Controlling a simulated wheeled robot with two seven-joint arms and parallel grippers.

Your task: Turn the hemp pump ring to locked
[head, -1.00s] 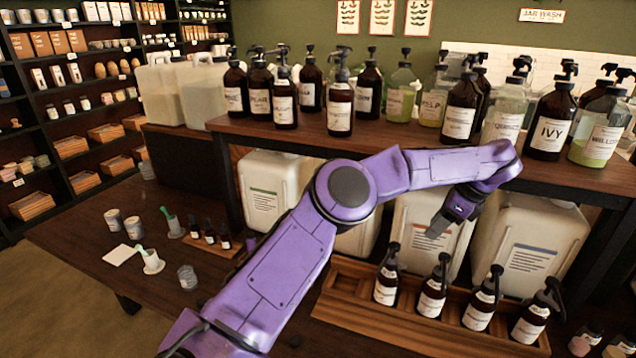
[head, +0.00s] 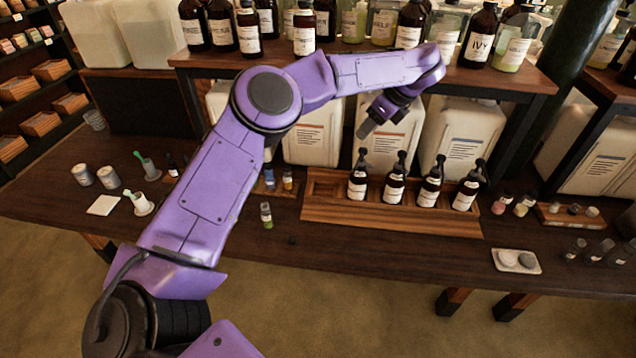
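Several brown pump bottles with white labels and black pump heads stand in a wooden tray (head: 400,219) on the dark table: the leftmost (head: 357,189), second (head: 394,192), third (head: 429,194) and rightmost (head: 465,196). Their labels are too small to read, so I cannot tell which one is hemp, nor how any pump ring is turned. My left gripper (head: 368,128) hangs above and behind the two left bottles in the picture, apart from them, in front of a white jug. Its fingers are too small and dark to judge. My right gripper is not in view.
White jugs (head: 463,135) stand behind the tray. A small vial (head: 266,215) stands left of the tray, a white soap dish (head: 516,261) right. The table front between them is clear.

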